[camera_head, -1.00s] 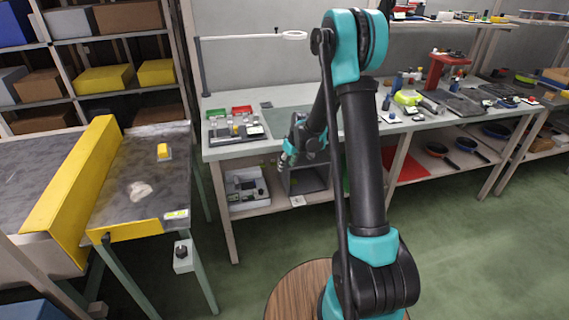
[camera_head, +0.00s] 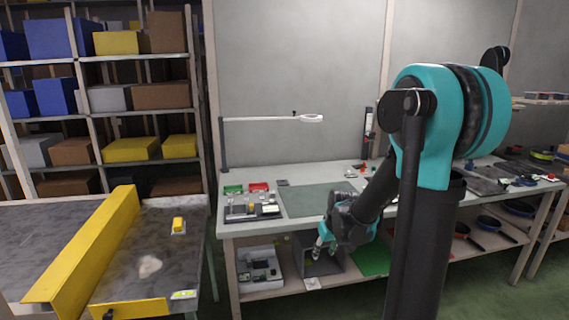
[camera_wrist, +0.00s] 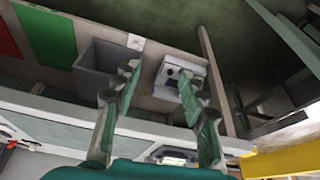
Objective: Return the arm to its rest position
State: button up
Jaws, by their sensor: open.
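My arm (camera_head: 445,130) stands at the right of the head view, its teal joint high and its forearm reaching down and left. My gripper (camera_head: 318,248) hangs by the front edge of the workbench, in front of the grey open bin on the lower shelf. In the wrist view my gripper (camera_wrist: 160,82) shows two teal-and-grey fingers spread apart, with nothing between them. The wrist view looks at the bench edge and lower shelf, with the picture turned over.
The grey bin (camera_head: 318,267) and a white box (camera_head: 260,270) sit below. A conveyor with a yellow rail (camera_head: 88,250) stands left, bearing a small yellow item (camera_head: 178,225). Shelves (camera_head: 120,115) stand behind.

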jog(key=s+d+m, duration=0.2)
jog(key=s, duration=0.8)
jog(key=s+d+m+h, duration=0.1)
jog(key=s+d, duration=0.2)
jog(key=s, duration=0.6)
jog(key=shift+s+d+f+m, duration=0.15)
jog(key=shift+s+f+m, duration=0.2)
jog(key=shift+s+m, duration=0.05)
